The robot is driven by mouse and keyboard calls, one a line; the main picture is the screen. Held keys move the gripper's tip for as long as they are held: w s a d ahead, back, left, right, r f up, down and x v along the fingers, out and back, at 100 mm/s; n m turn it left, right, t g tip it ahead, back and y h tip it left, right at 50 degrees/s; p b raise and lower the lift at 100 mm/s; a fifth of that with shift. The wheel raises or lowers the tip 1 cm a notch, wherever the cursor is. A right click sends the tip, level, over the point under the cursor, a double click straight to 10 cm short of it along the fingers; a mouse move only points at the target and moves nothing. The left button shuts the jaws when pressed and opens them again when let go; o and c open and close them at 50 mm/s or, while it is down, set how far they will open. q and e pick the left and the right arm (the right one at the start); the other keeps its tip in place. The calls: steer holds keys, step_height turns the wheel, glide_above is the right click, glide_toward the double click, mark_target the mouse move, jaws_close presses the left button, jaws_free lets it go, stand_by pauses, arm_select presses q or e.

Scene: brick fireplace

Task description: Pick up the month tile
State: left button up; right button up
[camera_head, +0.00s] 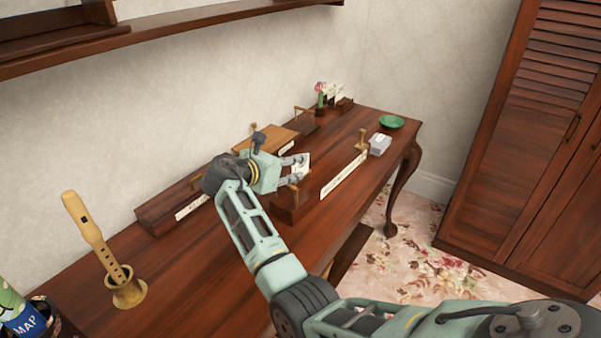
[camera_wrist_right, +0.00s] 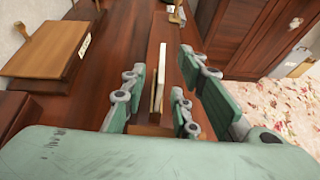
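A thin white tile (camera_head: 303,163), which I take for the month tile, stands upright at the near end of a long wooden holder (camera_head: 294,208) on the desk. In the right wrist view the tile (camera_wrist_right: 161,64) shows nearly edge-on between the fingers of my right gripper (camera_wrist_right: 158,92). Gaps show on both sides of it, so the gripper is open around it. In the head view my right gripper (camera_head: 296,170) reaches to the tile from the left. Any print on the tile cannot be read. My left gripper is not in view.
A stack of grey-white tiles (camera_head: 380,144) and a green dish (camera_head: 391,122) are farther right. A slanted wooden board (camera_head: 267,138) is behind. A recorder (camera_head: 92,232) stands at the left.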

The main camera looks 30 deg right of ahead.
mark_target(308, 161)
steer(key=x, duration=0.3)
steer(key=shift+d, duration=0.45)
steer(key=shift+w+d+f, duration=0.15)
steer(key=shift+d+f, duration=0.05)
steer(key=shift+d, duration=0.05)
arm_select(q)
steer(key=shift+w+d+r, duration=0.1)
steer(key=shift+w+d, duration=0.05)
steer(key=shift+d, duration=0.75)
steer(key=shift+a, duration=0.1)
arm_select(e)
steer(key=shift+a, duration=0.1)
steer(key=shift+c, duration=0.2)
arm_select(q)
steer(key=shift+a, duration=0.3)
arm_select(e)
jaws_close()
